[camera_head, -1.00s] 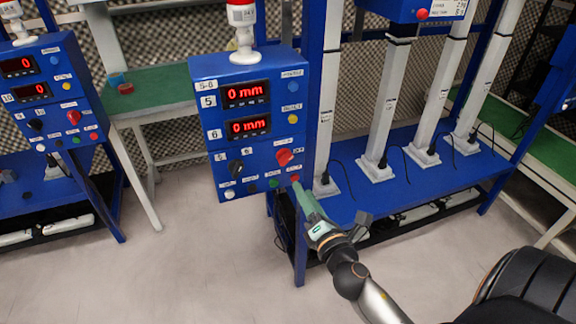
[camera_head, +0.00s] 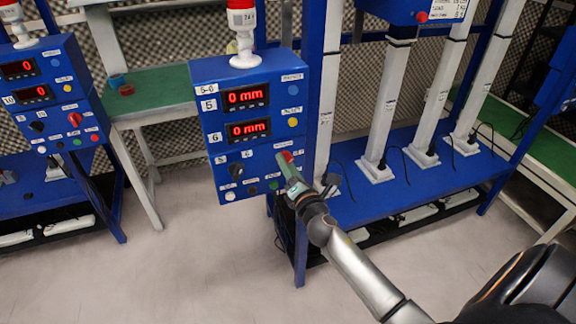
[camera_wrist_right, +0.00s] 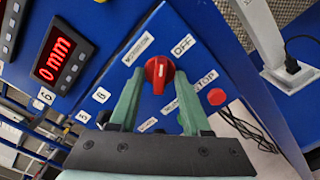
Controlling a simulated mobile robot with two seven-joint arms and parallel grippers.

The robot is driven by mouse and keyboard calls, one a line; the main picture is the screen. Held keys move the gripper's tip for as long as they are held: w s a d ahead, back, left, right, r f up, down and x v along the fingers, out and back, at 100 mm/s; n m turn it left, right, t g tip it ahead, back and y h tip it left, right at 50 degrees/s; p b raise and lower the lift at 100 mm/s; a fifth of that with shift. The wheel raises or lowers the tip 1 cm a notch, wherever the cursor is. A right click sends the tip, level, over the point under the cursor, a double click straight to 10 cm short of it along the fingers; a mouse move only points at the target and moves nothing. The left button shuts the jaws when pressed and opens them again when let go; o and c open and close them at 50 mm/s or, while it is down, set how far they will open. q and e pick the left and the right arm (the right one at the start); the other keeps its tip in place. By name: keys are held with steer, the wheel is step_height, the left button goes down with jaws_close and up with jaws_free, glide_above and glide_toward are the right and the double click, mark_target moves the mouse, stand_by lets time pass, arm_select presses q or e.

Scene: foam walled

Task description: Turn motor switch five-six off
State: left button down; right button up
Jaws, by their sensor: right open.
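The blue control panel labelled 5 and 6 (camera_head: 208,171) stands in the middle of the head view, with two red displays reading 0 mm. Its red rotary motor switch (camera_head: 287,156) is partly hidden by my right gripper (camera_head: 286,168). In the right wrist view the red switch (camera_wrist_right: 159,74) shows between and just beyond the two green fingertips of my right gripper (camera_wrist_right: 157,90), near an OFF label (camera_wrist_right: 183,45). The right gripper is open, its fingers on either side of the knob. I cannot tell whether they touch it. My left gripper is not in view.
A red stop button (camera_wrist_right: 217,96) sits close beside the right finger. A black knob (camera_head: 236,170) is on the panel's left. A similar panel (camera_head: 45,95) stands at far left. A blue bench (camera_head: 400,190) with white columns is at right.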

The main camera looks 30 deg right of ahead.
steer(key=shift+c, duration=0.2)
jaws_close()
stand_by(0.4)
